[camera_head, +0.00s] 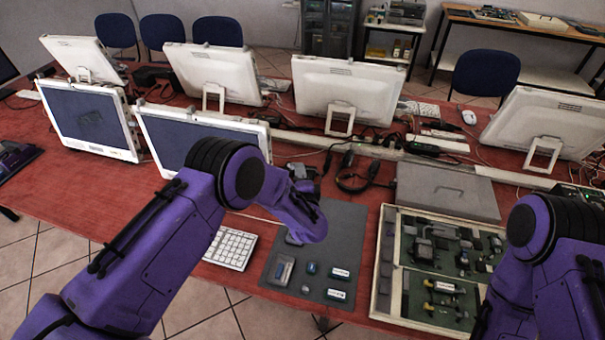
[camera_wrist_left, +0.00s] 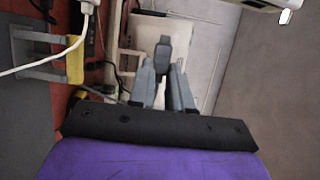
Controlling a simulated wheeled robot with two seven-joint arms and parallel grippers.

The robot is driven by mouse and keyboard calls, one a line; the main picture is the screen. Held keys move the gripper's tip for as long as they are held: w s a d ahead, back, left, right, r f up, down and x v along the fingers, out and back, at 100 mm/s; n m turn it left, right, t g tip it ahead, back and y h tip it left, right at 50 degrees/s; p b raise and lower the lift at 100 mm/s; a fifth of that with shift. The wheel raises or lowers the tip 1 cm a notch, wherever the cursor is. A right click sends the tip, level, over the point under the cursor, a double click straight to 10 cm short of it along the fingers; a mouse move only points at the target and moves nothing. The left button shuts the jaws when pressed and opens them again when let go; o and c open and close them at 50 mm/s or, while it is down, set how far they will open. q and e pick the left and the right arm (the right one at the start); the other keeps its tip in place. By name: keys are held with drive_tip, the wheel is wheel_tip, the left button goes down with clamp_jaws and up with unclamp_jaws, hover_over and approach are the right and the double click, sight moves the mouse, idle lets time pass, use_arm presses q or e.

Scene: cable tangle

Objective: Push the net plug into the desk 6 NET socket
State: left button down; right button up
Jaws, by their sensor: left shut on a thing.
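My left gripper (camera_head: 303,186) is beyond the purple wrist in the head view, and its fingertips are mostly hidden there. In the left wrist view its two grey fingers (camera_wrist_left: 163,84) are shut on a small dark grey plug (camera_wrist_left: 162,52), which I take to be the net plug. The plug's tip points away from the wrist, and its label cannot be read. The desk 6 NET socket cannot be made out in either view. My right arm shows at the right edge of the head view, but its gripper is out of sight.
A grey mat (camera_head: 350,235) with small items lies on the red table (camera_head: 90,212). A keyboard (camera_head: 231,248) is left of it, an open parts case (camera_head: 384,265) right. Monitors (camera_head: 345,90) and cables stand behind. In the wrist view, a yellow piece (camera_wrist_left: 75,62) and white cable (camera_wrist_left: 35,68) are left.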

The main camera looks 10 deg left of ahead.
use_arm(q)
drive_tip(key=a, duration=0.4)
drive_tip(key=shift+p, duration=0.4)
idle(0.6)
drive_tip(key=shift+a, duration=1.15)
idle(0.4)
